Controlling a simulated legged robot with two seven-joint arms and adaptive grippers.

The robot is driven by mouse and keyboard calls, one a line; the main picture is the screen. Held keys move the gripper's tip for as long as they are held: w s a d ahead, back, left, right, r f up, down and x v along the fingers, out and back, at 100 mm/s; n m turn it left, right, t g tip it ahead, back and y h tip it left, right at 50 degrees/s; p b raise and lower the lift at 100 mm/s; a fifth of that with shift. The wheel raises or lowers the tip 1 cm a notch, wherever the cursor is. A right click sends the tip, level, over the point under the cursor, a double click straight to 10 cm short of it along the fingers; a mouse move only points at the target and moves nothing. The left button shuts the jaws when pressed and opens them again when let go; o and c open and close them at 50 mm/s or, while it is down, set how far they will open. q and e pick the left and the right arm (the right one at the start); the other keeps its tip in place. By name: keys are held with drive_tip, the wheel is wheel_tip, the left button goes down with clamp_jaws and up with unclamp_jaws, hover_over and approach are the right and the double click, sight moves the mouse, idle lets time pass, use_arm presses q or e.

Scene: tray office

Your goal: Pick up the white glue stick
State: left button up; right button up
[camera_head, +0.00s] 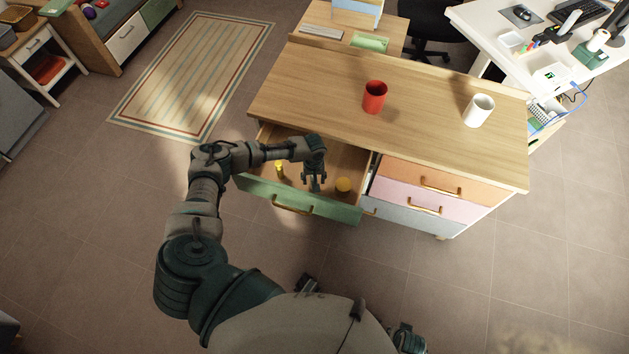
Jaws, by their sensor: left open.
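I cannot make out a white glue stick in this view; it may be hidden by my gripper or too small to tell. My left gripper (314,188) is open and points down into the open green-fronted drawer (330,208) of the wooden-topped cabinet. Inside the drawer, a small yellow upright item (279,169) stands to the left of the gripper. I cannot tell whether anything is between the fingers.
The cabinet top (430,100) overhangs behind the drawer and carries a red mug (375,97) and a white mug (478,110). To the right are shut orange, pink and grey-blue drawers (430,190). The floor in front is clear.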

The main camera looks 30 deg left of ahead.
use_arm(q)
drive_tip(key=shift+f, duration=0.45)
clamp_jaws()
drive_tip(key=shift+r, duration=0.15)
